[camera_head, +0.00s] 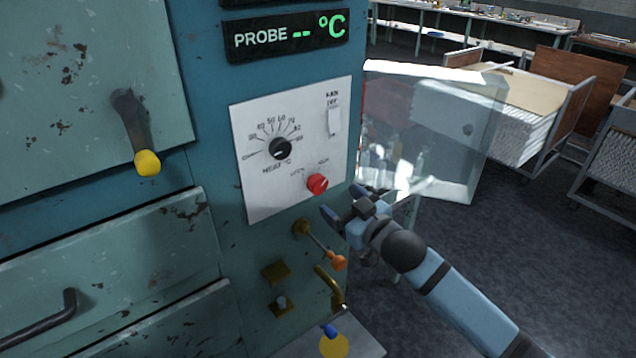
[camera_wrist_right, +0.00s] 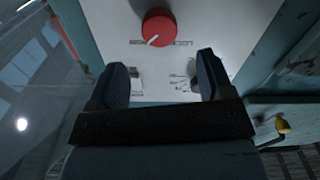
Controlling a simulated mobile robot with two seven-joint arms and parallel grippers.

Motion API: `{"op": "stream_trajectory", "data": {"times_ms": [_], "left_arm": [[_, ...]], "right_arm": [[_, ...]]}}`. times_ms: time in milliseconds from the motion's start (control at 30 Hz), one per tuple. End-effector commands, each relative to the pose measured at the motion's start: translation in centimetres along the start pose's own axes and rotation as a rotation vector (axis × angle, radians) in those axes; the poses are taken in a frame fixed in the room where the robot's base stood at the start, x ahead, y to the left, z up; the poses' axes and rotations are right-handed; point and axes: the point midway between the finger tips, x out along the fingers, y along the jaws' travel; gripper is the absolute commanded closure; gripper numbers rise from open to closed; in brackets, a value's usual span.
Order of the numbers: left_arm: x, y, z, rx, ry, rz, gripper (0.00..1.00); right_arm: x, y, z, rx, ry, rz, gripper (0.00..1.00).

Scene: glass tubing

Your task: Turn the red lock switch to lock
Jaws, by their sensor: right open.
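The red lock switch (camera_head: 317,183) is a round knob low on the white control panel (camera_head: 262,202). In the right wrist view the red knob (camera_wrist_right: 159,27) shows a white pointer line slanting to its lower left, and lettering sits below it. My right gripper (camera_head: 340,204) is open and empty, just below and to the right of the knob. In the right wrist view its two fingers (camera_wrist_right: 167,82) point toward the panel with a gap between them, and the knob lies beyond the tips, not touched. My left gripper is out of view.
A black dial (camera_head: 280,149) and a white rocker switch (camera_head: 334,122) share the panel. An orange-tipped lever (camera_head: 336,261) and a brass handle (camera_head: 330,287) stick out below. A clear glass pane (camera_head: 435,130) stands right of the panel. A yellow-knobbed handle (camera_head: 147,162) is on the left.

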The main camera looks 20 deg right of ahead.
Motion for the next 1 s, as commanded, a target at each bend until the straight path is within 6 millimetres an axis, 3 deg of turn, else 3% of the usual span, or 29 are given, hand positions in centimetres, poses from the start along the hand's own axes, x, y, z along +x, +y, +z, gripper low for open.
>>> {"op": "stream_trajectory", "data": {"times_ms": [200, 400, 800, 833, 1000], "left_arm": [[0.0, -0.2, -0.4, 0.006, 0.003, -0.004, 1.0], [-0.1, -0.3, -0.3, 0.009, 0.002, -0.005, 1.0], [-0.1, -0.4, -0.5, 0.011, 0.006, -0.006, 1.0], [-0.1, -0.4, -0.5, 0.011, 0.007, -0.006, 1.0], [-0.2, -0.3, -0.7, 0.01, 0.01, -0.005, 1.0]], "right_arm": [[4.6, 0.1, -0.2, 0.001, 0.002, 0.001, 0.26], [7.2, 0.0, 0.0, 0.001, 0.0, 0.001, 0.26], [8.0, 0.0, 0.0, 0.0, 0.0, 0.0, 0.26], [8.0, 0.0, 0.0, 0.0, 0.0, 0.0, 0.29], [8.0, 0.0, 0.0, 0.0, 0.0, 0.0, 0.68]]}}
